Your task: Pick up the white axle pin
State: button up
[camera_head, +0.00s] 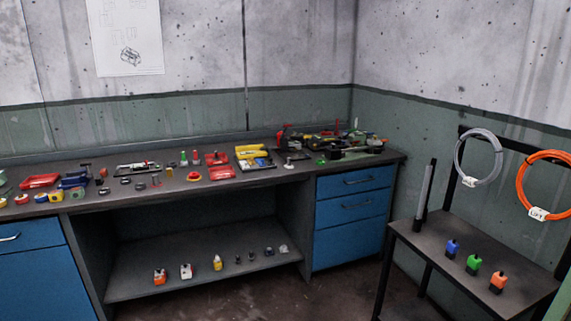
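I cannot pick out the white axle pin for certain among the many small parts on the workbench (240,185). A small pale upright piece (289,162) stands near the right part of the bench top, but it is too small to identify. My gripper is not in view, so its distance from these parts and whether it holds anything cannot be told.
Red trays (220,173), a yellow item (252,152) and a tool pile (330,142) crowd the bench top. Several small items, including an orange-and-white one (159,277), stand on the lower shelf. A dark side table (440,248) stands right. Floor shows between them.

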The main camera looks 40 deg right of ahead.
aim_at(288, 165)
jog(key=z, duration=0.3)
jog(key=i, duration=1.45)
jog(key=u, duration=0.25)
